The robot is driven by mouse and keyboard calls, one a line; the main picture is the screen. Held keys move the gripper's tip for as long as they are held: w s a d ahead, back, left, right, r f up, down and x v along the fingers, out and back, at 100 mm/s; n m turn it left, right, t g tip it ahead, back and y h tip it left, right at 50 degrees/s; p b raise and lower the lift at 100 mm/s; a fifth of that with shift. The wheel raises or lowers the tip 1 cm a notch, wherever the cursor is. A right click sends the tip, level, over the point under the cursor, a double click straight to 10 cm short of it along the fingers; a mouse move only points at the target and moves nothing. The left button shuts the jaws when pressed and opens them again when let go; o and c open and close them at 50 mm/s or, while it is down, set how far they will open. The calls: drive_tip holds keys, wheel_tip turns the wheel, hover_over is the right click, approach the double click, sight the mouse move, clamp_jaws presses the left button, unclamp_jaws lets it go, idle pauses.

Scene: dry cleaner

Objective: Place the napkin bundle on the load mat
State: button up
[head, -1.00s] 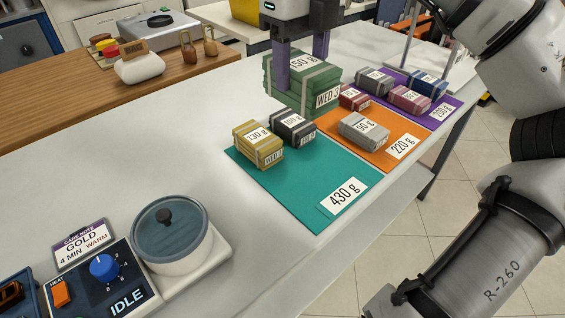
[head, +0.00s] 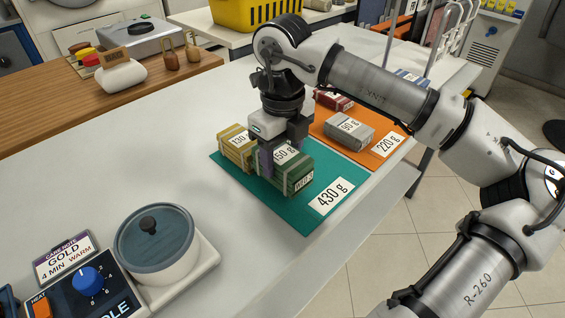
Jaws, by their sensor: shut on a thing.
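The green banded bundle (head: 278,174), marked 150 g and WED 3, is between the fingers of my gripper (head: 281,152). My gripper points down and is shut on it. The bundle is over the teal mat (head: 266,208) marked 430 g, low and level; I cannot tell whether it touches the mat. A yellow bundle (head: 232,150) marked 130 g sits on the teal mat's left part, close beside the green one.
The orange mat (head: 372,155), marked 220 g, holds a grey bundle (head: 346,131) and a red bundle (head: 335,100). A lidded pot (head: 155,245) stands at front left. The counter left of the teal mat is clear.

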sight(283, 153)
drive_tip(key=shift+f, duration=1.25)
drive_tip(key=shift+f, duration=0.2)
drive_tip(key=o, duration=1.1)
drive_tip(key=shift+c, duration=0.2)
drive_tip(key=shift+r, duration=0.1)
wheel_tip(283, 153, up, 12)
drive_tip(key=shift+r, duration=0.1)
